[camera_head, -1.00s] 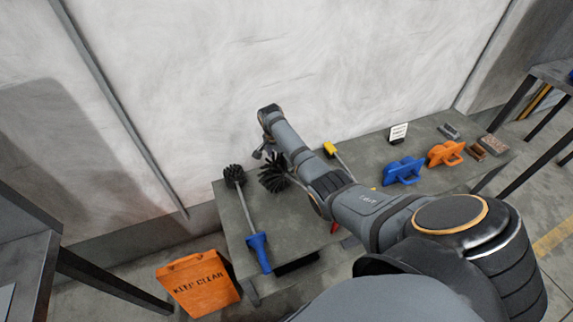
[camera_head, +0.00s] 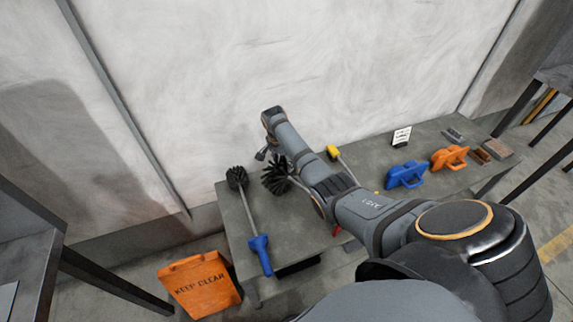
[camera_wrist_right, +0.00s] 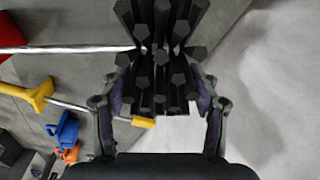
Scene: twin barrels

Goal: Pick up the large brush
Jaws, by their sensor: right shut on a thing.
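The large brush (camera_head: 277,176) has a round head of thick black bristles and shows beside my right arm over the left part of the grey table. Its shaft runs right and is hidden behind the arm. In the right wrist view its bristles (camera_wrist_right: 165,55) fill the space between the two fingers. My right gripper (camera_wrist_right: 160,85) is shut on the brush head. In the head view this gripper (camera_head: 263,154) is small and partly hidden. I cannot tell whether the brush touches the table. My left gripper is not in view.
A blue-handled brush (camera_head: 256,240) lies just left on the table (camera_head: 236,226). A yellow-handled tool (camera_head: 334,152) lies behind my arm. Blue (camera_head: 405,174) and orange (camera_head: 449,157) tools stand farther right. A wall rises behind.

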